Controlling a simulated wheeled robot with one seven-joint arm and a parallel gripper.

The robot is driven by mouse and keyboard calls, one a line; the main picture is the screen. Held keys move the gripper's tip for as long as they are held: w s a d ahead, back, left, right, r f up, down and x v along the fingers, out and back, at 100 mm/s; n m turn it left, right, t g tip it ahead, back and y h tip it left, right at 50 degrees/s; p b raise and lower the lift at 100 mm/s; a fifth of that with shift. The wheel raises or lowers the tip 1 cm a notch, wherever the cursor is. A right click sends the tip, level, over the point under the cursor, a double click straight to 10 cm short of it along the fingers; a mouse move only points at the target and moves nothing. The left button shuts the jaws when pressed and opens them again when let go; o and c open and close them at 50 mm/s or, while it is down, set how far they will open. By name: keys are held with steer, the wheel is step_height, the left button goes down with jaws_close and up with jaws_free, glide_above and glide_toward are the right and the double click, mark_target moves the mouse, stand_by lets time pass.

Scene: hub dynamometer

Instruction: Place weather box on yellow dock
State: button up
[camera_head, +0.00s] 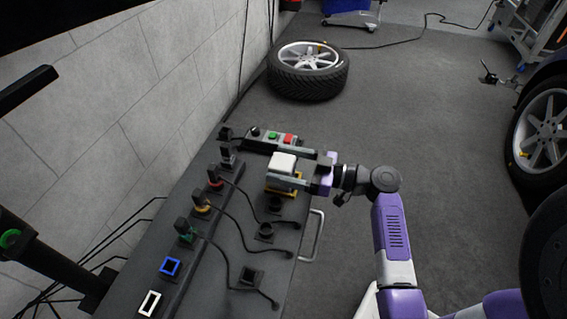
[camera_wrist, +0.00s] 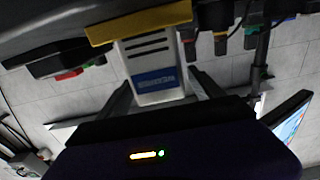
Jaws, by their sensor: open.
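The weather box (camera_head: 283,162) is a small white box at the far right of the bench. In the wrist view the weather box (camera_wrist: 157,68) shows dark slots and a blue label. The yellow dock (camera_head: 281,190) is directly under it, mostly hidden by the box and a finger. In the wrist view the yellow dock (camera_wrist: 140,23) is a strip against the box's end, and the two appear to touch. My gripper (camera_head: 291,167) is open, its fingers on either side of the box. In the wrist view my gripper (camera_wrist: 162,95) shows small gaps beside the box.
A control box with green and red buttons (camera_head: 272,140) lies just behind. Several cabled plugs (camera_head: 202,206) and black sockets (camera_head: 265,231) line the bench. Blue (camera_head: 170,266) and white (camera_head: 149,303) square frames sit at the near left. A bench handle (camera_head: 313,236) sticks out right.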

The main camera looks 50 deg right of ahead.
steer(key=p+v, duration=0.2)
steer(key=v, duration=1)
steer(key=shift+r, duration=0.15)
